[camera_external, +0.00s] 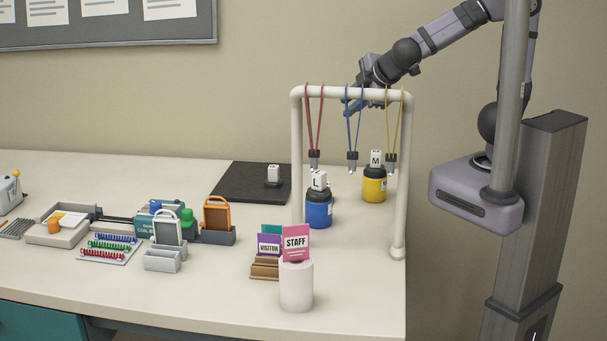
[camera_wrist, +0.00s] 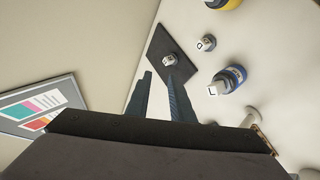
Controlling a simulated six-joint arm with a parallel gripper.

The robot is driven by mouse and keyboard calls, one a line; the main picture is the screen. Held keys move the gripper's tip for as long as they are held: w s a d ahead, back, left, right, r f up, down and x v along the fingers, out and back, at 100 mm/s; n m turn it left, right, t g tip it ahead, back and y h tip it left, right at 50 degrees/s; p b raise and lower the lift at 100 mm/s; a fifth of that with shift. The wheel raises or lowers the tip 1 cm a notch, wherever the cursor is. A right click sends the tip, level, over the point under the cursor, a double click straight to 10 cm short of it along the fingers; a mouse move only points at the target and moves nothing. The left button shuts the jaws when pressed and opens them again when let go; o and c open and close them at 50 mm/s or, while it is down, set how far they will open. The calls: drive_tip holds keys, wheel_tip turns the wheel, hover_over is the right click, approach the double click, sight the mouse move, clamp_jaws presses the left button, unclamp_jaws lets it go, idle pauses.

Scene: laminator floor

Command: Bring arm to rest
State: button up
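My gripper (camera_external: 352,104) is raised at the back of the table, by the top bar of the white rack (camera_external: 298,150). The rack partly covers it in the external view. In the wrist view its two dark fingers (camera_wrist: 158,78) stand apart with a gap between them, and no held object shows there. My arm reaches in from the upper right, partly hidden by a grey post.
Red, blue and yellow lanyards (camera_external: 314,125) hang from the rack. A blue jar (camera_external: 319,212) and yellow jar (camera_external: 374,188) carry white lettered blocks. A black mat (camera_external: 240,182) holds another block. Badges, holders and trays crowd the front left. A noticeboard (camera_external: 105,22) hangs on the wall.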

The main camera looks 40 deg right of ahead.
drive_tip(key=s+d+f+m+g+b, duration=0.3)
drive_tip(key=s+d+f+m+g, duration=0.2)
drive_tip(key=d+f+m, duration=0.2)
drive_tip(key=s+d+f+m+g+b, duration=0.3)
drive_tip(key=s+d+f+m+g, duration=0.2)
drive_tip(key=d+f, duration=0.6)
drive_tip(key=shift+s+d+f+m, duration=0.15)
drive_tip(key=shift+s+f+m, duration=0.45)
drive_tip(key=shift+f+m, duration=1.2)
drive_tip(key=shift+f+n, duration=0.5)
